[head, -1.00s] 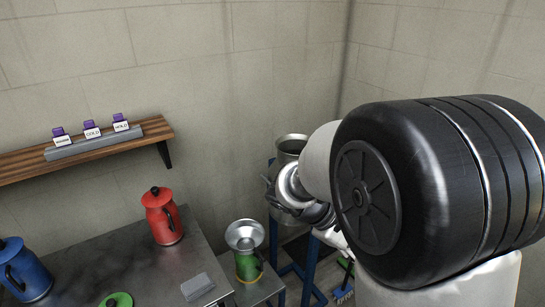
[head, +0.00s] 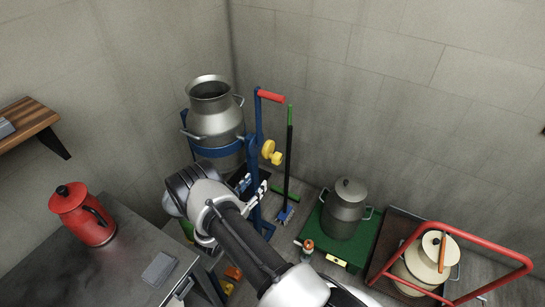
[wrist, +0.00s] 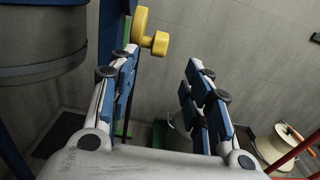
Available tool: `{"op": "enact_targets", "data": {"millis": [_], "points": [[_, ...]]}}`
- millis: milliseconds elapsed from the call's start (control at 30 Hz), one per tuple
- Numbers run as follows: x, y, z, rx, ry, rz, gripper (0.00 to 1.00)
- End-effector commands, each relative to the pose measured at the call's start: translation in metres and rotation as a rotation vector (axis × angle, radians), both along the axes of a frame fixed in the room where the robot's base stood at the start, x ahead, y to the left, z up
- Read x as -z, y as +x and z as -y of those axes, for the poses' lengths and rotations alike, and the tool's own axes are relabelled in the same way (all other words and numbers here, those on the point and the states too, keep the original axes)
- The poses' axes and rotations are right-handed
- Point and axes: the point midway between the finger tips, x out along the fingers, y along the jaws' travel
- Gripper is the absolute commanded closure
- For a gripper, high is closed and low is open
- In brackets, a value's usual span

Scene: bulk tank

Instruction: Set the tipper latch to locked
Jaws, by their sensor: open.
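The blue tipper frame (head: 256,120) holds a steel milk can (head: 212,115) upright in its ring. A yellow knob (head: 271,152), which looks like the tipper latch, sticks out from the frame's right side. It also shows in the wrist view (wrist: 141,28), beyond and near the tip of the left finger. My gripper (head: 254,187) is open, with blue-padded fingers and nothing between them. It is below and slightly left of the knob in the head view, apart from it as far as I can tell. The wrist view also shows my open gripper (wrist: 163,68).
A red handle (head: 270,96) tops the frame. A green-handled broom (head: 288,150) leans behind. A lidded can (head: 345,210) stands on a green platform (head: 317,243). A red-railed cart (head: 500,258) with a cream pail is at right; a metal table (head: 105,262) with a red jug is at left.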

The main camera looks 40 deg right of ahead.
Motion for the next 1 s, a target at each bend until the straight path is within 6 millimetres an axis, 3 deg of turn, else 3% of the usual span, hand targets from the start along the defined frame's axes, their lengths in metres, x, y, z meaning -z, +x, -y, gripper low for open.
{"op": "enact_targets", "data": {"millis": [167, 700, 1000], "points": [[0.001, 0.007, 0.019, 0.003, 0.0, 0.001, 0.55], [0.002, 0.05, 0.125, 0.004, 0.0, 0.003, 0.55], [0.001, 0.064, 0.157, 0.002, 0.0, 0.0, 0.55]]}}
